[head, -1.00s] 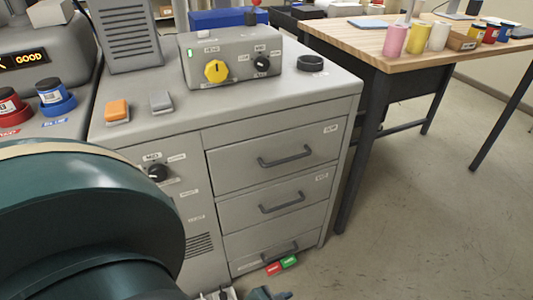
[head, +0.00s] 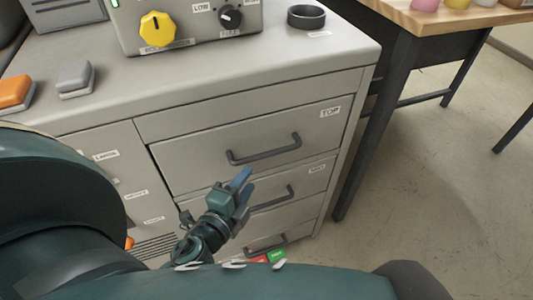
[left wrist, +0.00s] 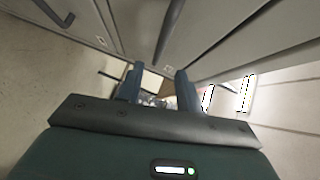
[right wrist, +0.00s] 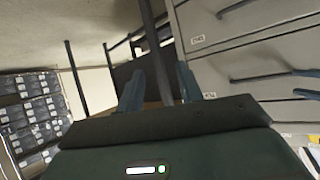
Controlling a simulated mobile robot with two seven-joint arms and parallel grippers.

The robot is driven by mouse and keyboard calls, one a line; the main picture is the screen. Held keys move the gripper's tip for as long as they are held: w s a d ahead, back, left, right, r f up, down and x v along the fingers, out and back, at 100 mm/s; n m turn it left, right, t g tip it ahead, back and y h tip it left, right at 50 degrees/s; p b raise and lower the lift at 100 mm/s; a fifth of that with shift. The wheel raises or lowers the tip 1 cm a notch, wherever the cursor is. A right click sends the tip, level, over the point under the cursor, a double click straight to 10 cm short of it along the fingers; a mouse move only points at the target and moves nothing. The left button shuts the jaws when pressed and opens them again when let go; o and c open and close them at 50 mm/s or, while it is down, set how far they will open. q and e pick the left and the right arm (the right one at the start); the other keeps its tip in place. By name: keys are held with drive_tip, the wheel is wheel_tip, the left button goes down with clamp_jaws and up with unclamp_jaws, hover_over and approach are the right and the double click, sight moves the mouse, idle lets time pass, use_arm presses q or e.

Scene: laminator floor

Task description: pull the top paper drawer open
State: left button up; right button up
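The grey cabinet has stacked drawers. The top paper drawer (head: 235,140), labelled TOP, is closed, with a dark bar handle (head: 265,151). My left gripper (head: 246,181) is just below that handle, in front of the middle drawer (head: 315,175), and partly covers the middle drawer's handle (head: 275,199). In the left wrist view its fingers (left wrist: 160,86) are apart and empty; a dark handle bar (left wrist: 168,32) shows ahead, and I cannot tell which drawer's. My right gripper (right wrist: 160,85) is open and empty in the right wrist view; I cannot make it out in the head view.
A control box with a yellow knob (head: 158,29) and a black ring (head: 306,17) stand on the cabinet top. A wooden table (head: 470,20) with a dark leg (head: 375,120) is close on the right. Red and green tags (head: 277,256) show low down. The floor at right is clear.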

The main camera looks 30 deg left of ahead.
sight(265, 157)
use_arm(q)
drive_tip(key=w, duration=0.3)
drive_tip(key=w+f+p, duration=0.1)
drive_tip(key=w, duration=0.3)
drive_tip(key=w+p, duration=0.1)
drive_tip(key=w, duration=0.3)
drive_tip(key=shift+w+a+f, duration=0.1)
drive_tip(key=shift+a+f, duration=0.15)
drive_tip(key=shift+f, duration=0.05)
drive_tip(key=shift+c, duration=0.6)
clamp_jaws()
